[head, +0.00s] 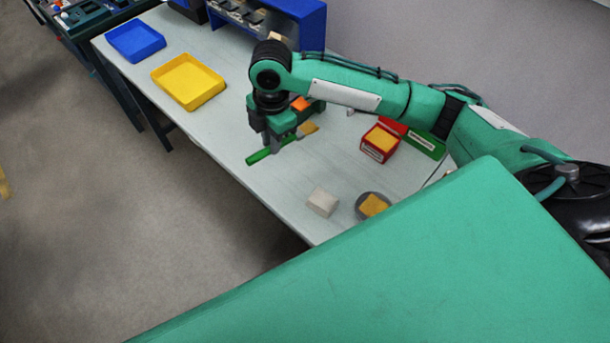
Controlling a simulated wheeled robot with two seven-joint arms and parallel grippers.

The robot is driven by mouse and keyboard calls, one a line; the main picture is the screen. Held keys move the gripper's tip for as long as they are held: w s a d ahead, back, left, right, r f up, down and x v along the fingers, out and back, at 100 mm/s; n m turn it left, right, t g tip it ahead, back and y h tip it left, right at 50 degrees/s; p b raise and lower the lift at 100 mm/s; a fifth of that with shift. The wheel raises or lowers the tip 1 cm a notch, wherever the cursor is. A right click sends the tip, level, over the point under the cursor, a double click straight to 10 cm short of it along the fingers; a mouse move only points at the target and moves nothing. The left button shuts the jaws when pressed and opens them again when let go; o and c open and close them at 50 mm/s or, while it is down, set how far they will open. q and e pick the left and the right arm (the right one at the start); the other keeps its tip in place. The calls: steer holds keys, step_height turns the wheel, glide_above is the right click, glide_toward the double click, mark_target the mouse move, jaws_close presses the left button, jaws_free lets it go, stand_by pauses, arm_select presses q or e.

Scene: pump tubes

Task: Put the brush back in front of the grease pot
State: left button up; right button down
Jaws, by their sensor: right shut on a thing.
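My right gripper (280,142) is shut on the brush, over the pale table. The brush's green handle (258,156) sticks out to the lower left of the fingers, and its tan bristles (310,128) show to the upper right. I cannot tell whether the brush touches the table. A round grey pot (359,207) with a yellow-orange block in it, which looks like the grease pot, stands at the near right of the table, apart from the brush. My left gripper is not in view.
A whitish block (322,201) lies left of the grey pot. A red box with yellow contents (380,142) and a green box (426,146) stand behind. Yellow (188,81) and blue (135,41) trays are at the far left. A blue rack (308,25) stands at the back.

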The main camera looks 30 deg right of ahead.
steer(key=s+d+r+n+h, duration=0.1)
steer(key=d+r, duration=0.1)
steer(key=d, duration=0.3)
step_height(320, 180, down, 20)
steer(key=p, duration=0.4)
steer(key=shift+d+r+p, duration=0.15)
steer(key=shift+r+p, duration=0.05)
steer(key=shift+p, duration=0.2)
steer(key=shift+f, duration=0.35)
steer(key=c, duration=1.3)
jaws_free()
steer(key=shift+c, duration=0.2)
steer(key=shift+r, duration=0.1)
